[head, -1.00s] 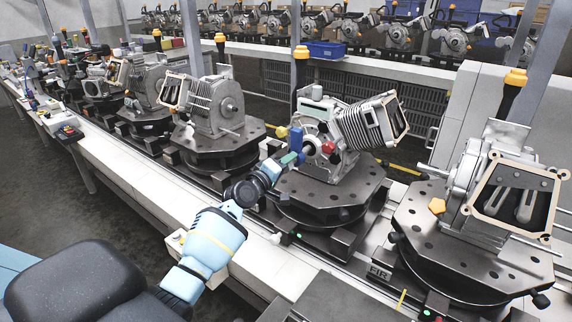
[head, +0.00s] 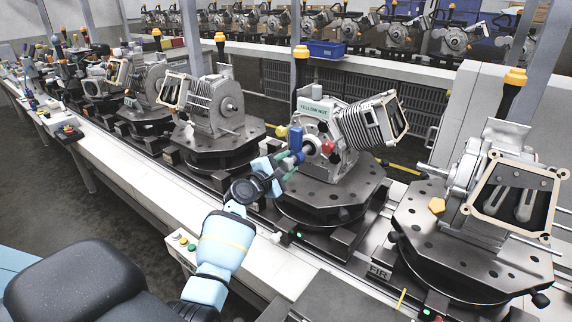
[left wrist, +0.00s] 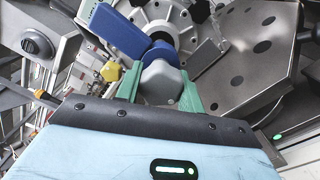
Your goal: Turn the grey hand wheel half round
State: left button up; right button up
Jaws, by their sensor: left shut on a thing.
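The grey hand wheel shows in the left wrist view as a faceted grey knob (left wrist: 162,82), with a blue bar (left wrist: 117,32) behind it. My left gripper (left wrist: 160,92) has its green fingers on both sides of the knob and is shut on it. In the head view the left gripper (head: 278,172) reaches the front of the middle engine (head: 340,150), and the knob is largely hidden there. The blue bar (head: 296,138) stands roughly upright beside the engine's hub. My right gripper is not in view.
A yellow nut (head: 282,132) and a red knob (head: 328,147) sit close to the left gripper. The engine stands on a dark round fixture plate (head: 345,192). A sign on it (head: 313,110) reads "YELLOW NUT". Other engines stand on both sides along the conveyor.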

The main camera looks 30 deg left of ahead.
pick_arm(q)
jog(key=shift+n, duration=1.2)
jog(key=o, duration=1)
jog(key=shift+s, duration=0.1)
jog(key=s, duration=0.7)
jog(key=shift+s+a, duration=0.3)
jog(key=shift+s, duration=0.05)
